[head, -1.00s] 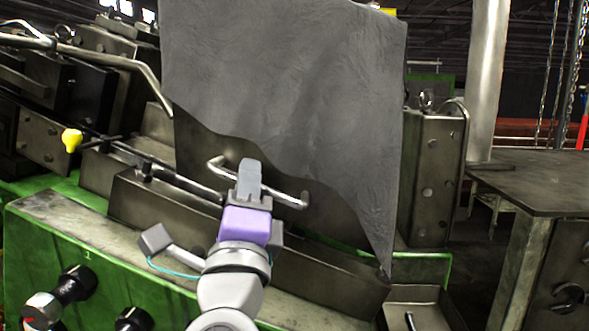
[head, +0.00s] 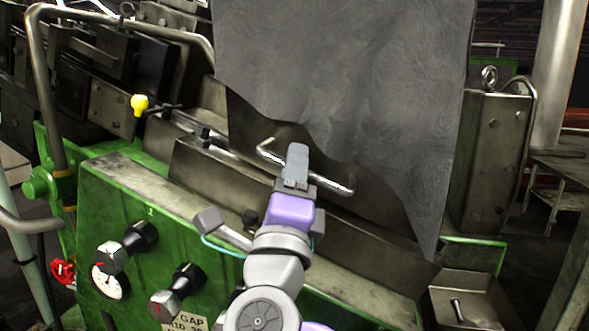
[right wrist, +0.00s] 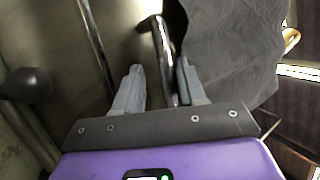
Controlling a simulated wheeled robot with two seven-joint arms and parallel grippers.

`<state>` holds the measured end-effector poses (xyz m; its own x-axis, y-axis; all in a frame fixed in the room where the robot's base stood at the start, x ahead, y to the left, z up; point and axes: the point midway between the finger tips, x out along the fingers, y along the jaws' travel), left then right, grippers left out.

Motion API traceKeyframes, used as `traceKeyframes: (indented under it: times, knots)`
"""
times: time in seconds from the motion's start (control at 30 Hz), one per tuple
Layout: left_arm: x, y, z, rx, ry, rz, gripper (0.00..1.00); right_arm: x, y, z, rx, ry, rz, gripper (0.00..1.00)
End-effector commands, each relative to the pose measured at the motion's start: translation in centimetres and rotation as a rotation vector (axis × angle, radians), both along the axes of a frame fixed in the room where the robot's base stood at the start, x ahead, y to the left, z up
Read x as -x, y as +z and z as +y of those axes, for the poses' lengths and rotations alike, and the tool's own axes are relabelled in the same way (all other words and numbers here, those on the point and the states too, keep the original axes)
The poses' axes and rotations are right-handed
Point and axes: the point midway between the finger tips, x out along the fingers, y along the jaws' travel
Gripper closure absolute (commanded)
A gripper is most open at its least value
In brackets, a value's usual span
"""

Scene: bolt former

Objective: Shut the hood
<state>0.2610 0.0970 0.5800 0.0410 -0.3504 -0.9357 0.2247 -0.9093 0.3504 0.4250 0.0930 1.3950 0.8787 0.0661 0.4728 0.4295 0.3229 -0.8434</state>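The hood (head: 345,70) is a large grey, wrinkled sheet standing raised above the green machine, with a darker metal panel below its wavy edge. A bent metal handle (head: 340,188) crosses that lower panel. My right gripper (head: 297,152) is at the handle, near its middle. In the right wrist view, the fingers of my right gripper (right wrist: 158,88) are apart, with the handle bar (right wrist: 162,55) between them, closer to the right finger. Whether a finger touches the bar is unclear. My left gripper is not in view.
The green machine front (head: 130,185) carries black knobs (head: 130,240) and a gauge. A bent pipe (head: 45,80) rises at left, near a yellow knob (head: 139,103). A metal block (head: 492,150) stands right of the hood, and a small metal tray (head: 470,300) sits lower right.

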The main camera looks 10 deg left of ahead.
Motion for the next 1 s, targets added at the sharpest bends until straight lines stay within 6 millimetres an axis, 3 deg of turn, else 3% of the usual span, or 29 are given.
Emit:
traceKeyframes:
  times: [0.27, 0.7, 1.0]
  knots:
    - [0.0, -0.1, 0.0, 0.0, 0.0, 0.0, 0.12, 0.5, 0.0, -0.1, -0.001, 0.0, -0.005, 0.6]
    - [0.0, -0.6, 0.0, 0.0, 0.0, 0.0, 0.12, 6.0, -3.1, -0.4, 0.0, 0.001, -0.003, 0.6]
    - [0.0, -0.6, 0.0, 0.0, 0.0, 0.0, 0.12, 6.7, -3.5, -0.5, -0.001, 0.0, -0.002, 0.6]
